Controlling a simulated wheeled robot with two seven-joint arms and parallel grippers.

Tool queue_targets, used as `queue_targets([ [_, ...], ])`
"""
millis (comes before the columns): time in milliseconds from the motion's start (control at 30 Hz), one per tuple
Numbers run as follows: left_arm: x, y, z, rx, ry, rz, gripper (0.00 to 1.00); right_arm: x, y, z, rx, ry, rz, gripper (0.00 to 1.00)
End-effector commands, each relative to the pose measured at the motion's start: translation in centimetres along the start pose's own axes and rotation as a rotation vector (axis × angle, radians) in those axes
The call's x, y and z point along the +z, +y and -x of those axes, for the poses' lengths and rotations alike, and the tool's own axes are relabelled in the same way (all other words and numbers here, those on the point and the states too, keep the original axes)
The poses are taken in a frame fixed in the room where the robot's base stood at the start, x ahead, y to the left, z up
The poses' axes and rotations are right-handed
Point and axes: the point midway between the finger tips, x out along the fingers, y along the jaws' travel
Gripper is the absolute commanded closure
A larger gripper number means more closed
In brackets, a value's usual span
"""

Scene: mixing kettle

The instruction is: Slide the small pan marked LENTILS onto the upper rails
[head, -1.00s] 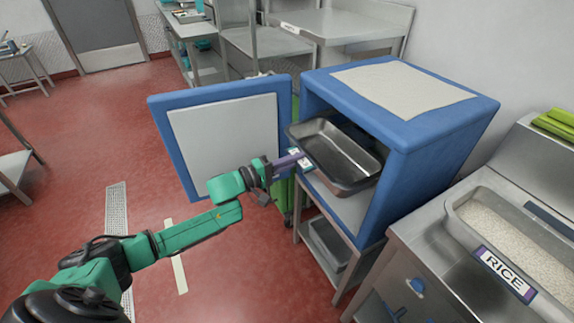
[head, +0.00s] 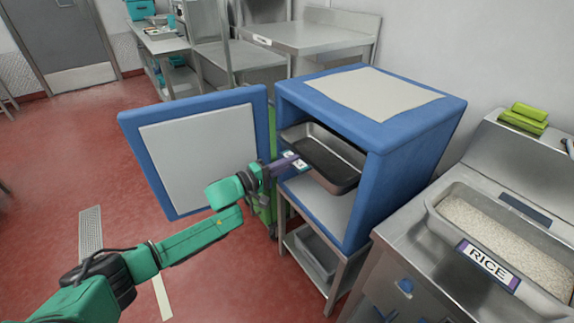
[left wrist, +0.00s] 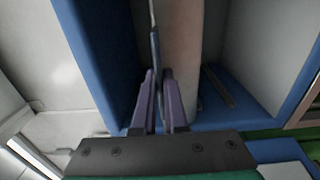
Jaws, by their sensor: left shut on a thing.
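A dark metal pan (head: 325,160) lies level, mostly inside the upper part of the open blue cabinet (head: 400,130), with its near end at the opening. A small white label shows on that end beside my fingers, too small to read. My left gripper (head: 290,164) is shut on the pan's near rim. In the left wrist view, the purple fingers (left wrist: 159,100) stand either side of a thin dark edge of the pan (left wrist: 156,60). The rails under the pan are hidden in the head view. My right gripper is not in view.
The cabinet door (head: 200,150) stands open to the left, close to my left arm. A steel counter with a pan marked RICE (head: 487,266) is at the right. A lower shelf (head: 318,255) holds a grey tray.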

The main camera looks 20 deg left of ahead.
Motion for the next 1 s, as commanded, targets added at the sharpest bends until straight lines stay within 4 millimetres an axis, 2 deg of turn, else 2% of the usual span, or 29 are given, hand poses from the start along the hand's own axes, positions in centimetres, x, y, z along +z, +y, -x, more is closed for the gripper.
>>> queue_targets([
  [1000,0.2,0.0,-8.9,0.007,-0.003,-0.001,1.0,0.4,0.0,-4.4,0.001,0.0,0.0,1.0],
])
